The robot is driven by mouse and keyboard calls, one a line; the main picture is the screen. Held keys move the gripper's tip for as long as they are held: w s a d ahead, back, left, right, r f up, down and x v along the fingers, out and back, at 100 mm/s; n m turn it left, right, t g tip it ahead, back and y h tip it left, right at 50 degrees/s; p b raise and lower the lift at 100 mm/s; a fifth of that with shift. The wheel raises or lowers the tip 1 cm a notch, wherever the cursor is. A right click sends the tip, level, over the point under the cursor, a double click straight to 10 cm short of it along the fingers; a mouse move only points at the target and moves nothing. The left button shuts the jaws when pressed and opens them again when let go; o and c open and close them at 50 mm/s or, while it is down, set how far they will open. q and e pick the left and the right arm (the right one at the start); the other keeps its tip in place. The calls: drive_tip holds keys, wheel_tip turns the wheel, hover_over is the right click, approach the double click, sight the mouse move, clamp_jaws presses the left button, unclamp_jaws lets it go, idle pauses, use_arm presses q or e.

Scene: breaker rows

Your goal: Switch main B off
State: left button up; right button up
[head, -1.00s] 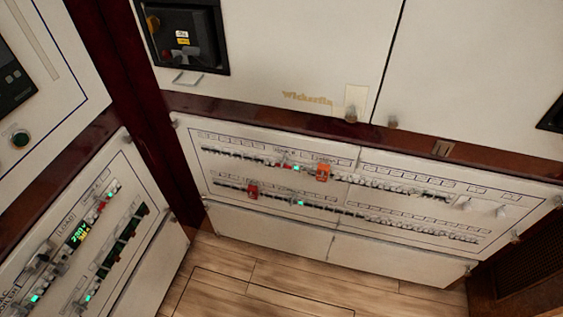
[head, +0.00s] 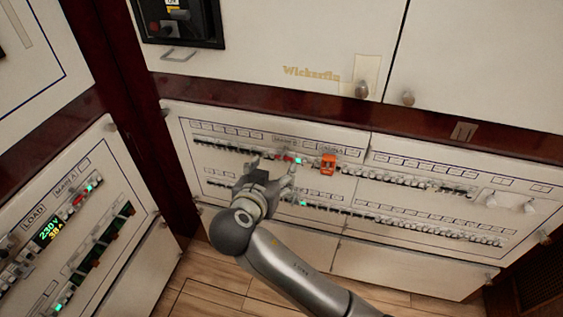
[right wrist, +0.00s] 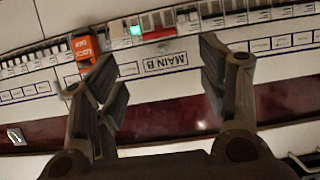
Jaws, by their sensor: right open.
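The main B breaker (head: 288,158) is a red switch beside a green lit lamp (head: 299,161) in the upper row of the low wall panel. In the right wrist view the picture is turned over. There the red switch (right wrist: 160,34), the green lamp (right wrist: 135,31) and the MAIN B label (right wrist: 166,62) lie between my fingers. My right gripper (head: 272,167) is open and empty in front of the panel, just below main B in the head view. I cannot tell whether it touches. My left gripper is not in view.
An orange tag (head: 328,164) sits beside main B; it reads OFF in the right wrist view (right wrist: 85,46). A lower breaker row (head: 390,222) is partly hidden by my gripper.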

sight(281, 158)
drive_tip(key=x, duration=0.8)
drive_tip(key=shift+w+f+b, duration=0.15)
drive_tip(key=shift+f+b, duration=0.05)
drive_tip(key=shift+b, duration=0.15)
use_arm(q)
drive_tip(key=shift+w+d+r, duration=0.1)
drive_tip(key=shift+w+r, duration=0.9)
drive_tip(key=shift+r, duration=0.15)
use_arm(e)
drive_tip(key=shift+w+d+f, duration=0.1)
drive_tip(key=shift+w+f, duration=0.05)
drive_tip(key=shift+w, duration=0.1)
drive_tip(key=c, duration=1)
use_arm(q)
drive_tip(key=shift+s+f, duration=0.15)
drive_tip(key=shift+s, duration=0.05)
